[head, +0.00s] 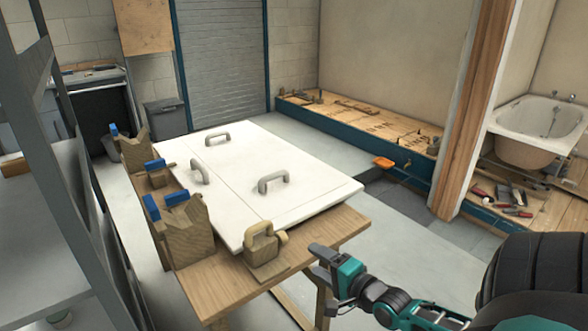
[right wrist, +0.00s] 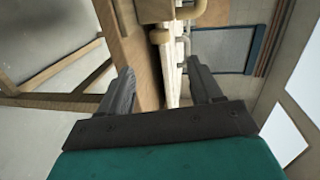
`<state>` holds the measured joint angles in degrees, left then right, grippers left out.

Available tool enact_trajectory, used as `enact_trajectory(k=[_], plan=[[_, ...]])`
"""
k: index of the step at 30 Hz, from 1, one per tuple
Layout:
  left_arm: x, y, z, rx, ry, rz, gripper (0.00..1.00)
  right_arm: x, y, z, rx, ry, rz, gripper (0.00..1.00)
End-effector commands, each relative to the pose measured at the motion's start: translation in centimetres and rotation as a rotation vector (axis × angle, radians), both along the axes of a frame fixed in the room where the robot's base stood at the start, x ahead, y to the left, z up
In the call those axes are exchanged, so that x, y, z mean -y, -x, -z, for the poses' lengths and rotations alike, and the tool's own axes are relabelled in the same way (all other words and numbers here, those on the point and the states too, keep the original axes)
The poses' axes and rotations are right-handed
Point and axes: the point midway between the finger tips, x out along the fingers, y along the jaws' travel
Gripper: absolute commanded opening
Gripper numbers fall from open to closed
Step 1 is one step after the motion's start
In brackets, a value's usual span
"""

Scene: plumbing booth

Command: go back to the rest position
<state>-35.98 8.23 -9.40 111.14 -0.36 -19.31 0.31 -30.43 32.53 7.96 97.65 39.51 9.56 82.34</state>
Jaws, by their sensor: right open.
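My right gripper (head: 328,264) is at the near right of the wooden table, just off its front corner, with its arm coming in from the lower right. Its two fingers are apart and empty in the right wrist view (right wrist: 162,88). On the table (head: 215,290) lies a white panel (head: 250,165) with several grey handles (head: 272,181). A wooden block with a pale handle (head: 262,245) stands at the panel's near corner, apart from the gripper. My left gripper does not show.
Wooden holders with blue tops (head: 185,225) line the table's left edge. A grey metal rack (head: 50,190) stands at the left. A wooden post (head: 470,115), a bathtub (head: 535,130) and loose tools (head: 513,198) are at the right. Floor (head: 410,225) right of the table is open.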

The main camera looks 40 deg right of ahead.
Motion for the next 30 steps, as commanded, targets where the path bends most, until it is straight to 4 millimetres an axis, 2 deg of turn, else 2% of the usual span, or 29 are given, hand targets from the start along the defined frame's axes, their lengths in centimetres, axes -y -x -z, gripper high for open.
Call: enact_trajectory(k=[8,11,14,21,27,30], plan=[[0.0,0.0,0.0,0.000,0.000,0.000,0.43,-0.2,0.0,0.1,-0.003,0.005,-0.003,0.65],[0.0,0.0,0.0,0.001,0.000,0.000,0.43,-1.4,0.4,0.9,-0.031,0.061,-0.030,0.65],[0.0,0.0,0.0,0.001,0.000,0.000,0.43,-4.3,1.3,2.7,-0.089,0.201,-0.099,0.65],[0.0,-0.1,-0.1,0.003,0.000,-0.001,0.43,-14.1,4.4,6.8,-0.225,0.732,-0.391,0.65],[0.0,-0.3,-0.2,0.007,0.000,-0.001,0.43,-20.9,6.7,8.2,-0.255,1.161,-0.634,0.65],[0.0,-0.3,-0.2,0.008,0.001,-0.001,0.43,-23.1,7.4,8.4,-0.251,1.320,-0.720,0.65]])
